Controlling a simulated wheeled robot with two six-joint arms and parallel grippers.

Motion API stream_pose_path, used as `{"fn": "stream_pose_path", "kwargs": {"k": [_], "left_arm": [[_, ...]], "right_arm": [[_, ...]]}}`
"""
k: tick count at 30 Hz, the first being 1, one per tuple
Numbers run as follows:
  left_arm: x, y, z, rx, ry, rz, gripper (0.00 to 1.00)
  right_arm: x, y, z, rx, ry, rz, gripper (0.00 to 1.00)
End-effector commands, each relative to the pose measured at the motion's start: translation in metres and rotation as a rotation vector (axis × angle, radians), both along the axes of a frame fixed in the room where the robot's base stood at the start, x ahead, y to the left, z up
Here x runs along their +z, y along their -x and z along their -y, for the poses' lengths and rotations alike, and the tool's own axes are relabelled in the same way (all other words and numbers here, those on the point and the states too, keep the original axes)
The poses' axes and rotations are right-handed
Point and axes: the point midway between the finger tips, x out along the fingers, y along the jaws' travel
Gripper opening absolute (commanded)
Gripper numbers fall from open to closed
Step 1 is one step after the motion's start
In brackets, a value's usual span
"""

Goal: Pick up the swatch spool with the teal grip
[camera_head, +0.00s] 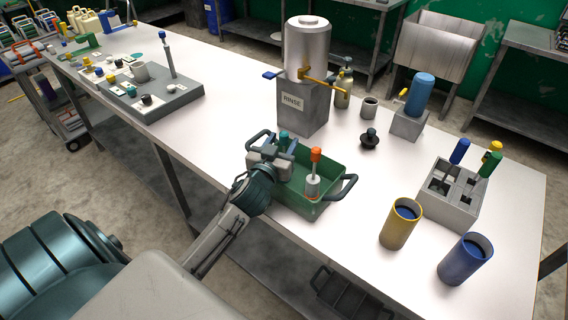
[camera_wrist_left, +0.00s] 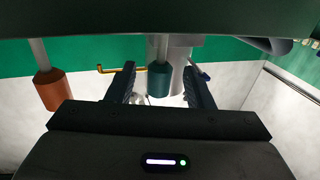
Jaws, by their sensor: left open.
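The swatch spool with the teal grip (camera_head: 284,135) stands in a green tray (camera_head: 303,206) on the long table. My left gripper (camera_head: 272,147) is at the tray's left side, right by this spool and hiding its lower part. In the left wrist view, which appears upside down, the teal grip (camera_wrist_left: 160,82) lies between the two open fingers of the gripper (camera_wrist_left: 160,90), with gaps visible on both sides. A second spool with an orange grip (camera_head: 315,155) stands in the same tray, to the right; its orange grip also shows outside the fingers in the wrist view (camera_wrist_left: 49,90).
A rinse tank (camera_head: 303,105) with a yellow tap stands behind the tray. A dark stopper (camera_head: 370,139), grey block holder (camera_head: 450,205), yellow cup (camera_head: 399,226) and blue cup (camera_head: 464,262) stand to the right. Table left of the tray is clear.

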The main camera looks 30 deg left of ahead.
Motion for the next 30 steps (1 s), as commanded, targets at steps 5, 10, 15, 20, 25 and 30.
{"fn": "stream_pose_path", "kwargs": {"k": [5, 10, 15, 20, 25, 30], "left_arm": [[0.001, -0.016, -0.003, -0.001, 0.001, 0.0, 0.47], [0.0, -0.016, -0.003, -0.001, 0.001, 0.0, 0.47], [0.0, -0.016, -0.003, -0.001, 0.001, 0.0, 0.24], [0.0, -0.016, -0.003, -0.001, 0.001, 0.0, 0.02], [0.0, -0.016, -0.003, -0.001, 0.001, 0.001, 0.02], [0.011, -0.016, -0.003, -0.001, 0.0, 0.004, 0.02]], "right_arm": [[0.006, -0.001, -0.001, -0.001, -0.001, 0.003, 0.39], [0.005, 0.001, -0.006, -0.002, -0.006, 0.001, 0.39], [0.004, 0.003, -0.011, -0.004, -0.012, -0.001, 0.39], [0.004, 0.004, -0.011, -0.004, -0.012, -0.003, 0.39], [0.005, 0.004, -0.009, -0.003, -0.009, -0.003, 0.39], [0.004, 0.004, -0.005, -0.002, -0.005, -0.004, 0.39]]}}
